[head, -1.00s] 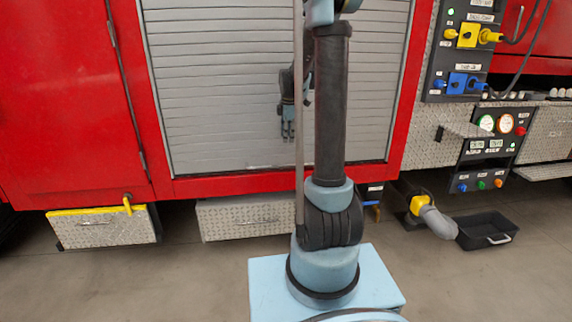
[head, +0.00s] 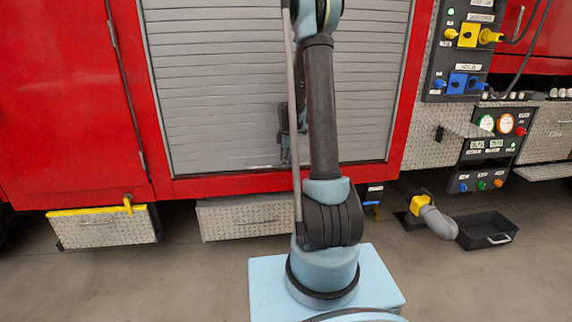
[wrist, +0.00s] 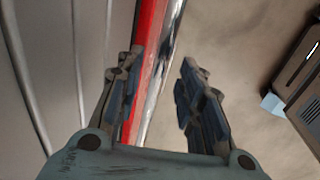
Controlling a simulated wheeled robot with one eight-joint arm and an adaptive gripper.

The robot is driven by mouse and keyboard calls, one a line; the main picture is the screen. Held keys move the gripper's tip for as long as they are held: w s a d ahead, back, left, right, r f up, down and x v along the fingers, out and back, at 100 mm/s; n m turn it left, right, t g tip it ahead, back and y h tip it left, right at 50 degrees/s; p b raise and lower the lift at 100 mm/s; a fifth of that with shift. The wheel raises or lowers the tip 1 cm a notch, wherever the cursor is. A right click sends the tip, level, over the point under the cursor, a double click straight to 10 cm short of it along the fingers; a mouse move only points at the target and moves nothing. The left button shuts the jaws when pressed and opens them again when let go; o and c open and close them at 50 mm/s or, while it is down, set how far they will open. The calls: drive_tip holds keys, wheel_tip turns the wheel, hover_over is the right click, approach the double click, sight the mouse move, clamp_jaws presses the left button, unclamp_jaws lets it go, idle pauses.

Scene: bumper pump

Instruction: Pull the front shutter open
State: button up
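The front shutter (head: 215,90) is a grey slatted roller panel inside a red frame. It is down, with its lower edge near the red sill. A small light mark shows at the lower edge, too small to make out. My gripper (head: 284,158) is in front of the lower shutter, partly hidden by my arm and a thin pole. In the wrist view my gripper (wrist: 162,65) is open, with nothing held between its fingers. Shutter slats (wrist: 45,60) lie to the left. The red sill (wrist: 145,65) and a shiny metal strip run beyond the gap between the fingers.
A red door (head: 60,90) is at the left. A pump panel (head: 495,140) with gauges and valves is at the right. A metal step (head: 245,217) juts out below the shutter. A black tray (head: 487,228) lies on the floor at the right.

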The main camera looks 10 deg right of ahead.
drive_tip(key=shift+w+f, duration=0.15)
drive_tip(key=shift+f, duration=0.7)
drive_tip(key=shift+c, duration=0.6)
clamp_jaws()
drive_tip(key=shift+a+r, duration=0.1)
drive_tip(key=shift+r, duration=0.05)
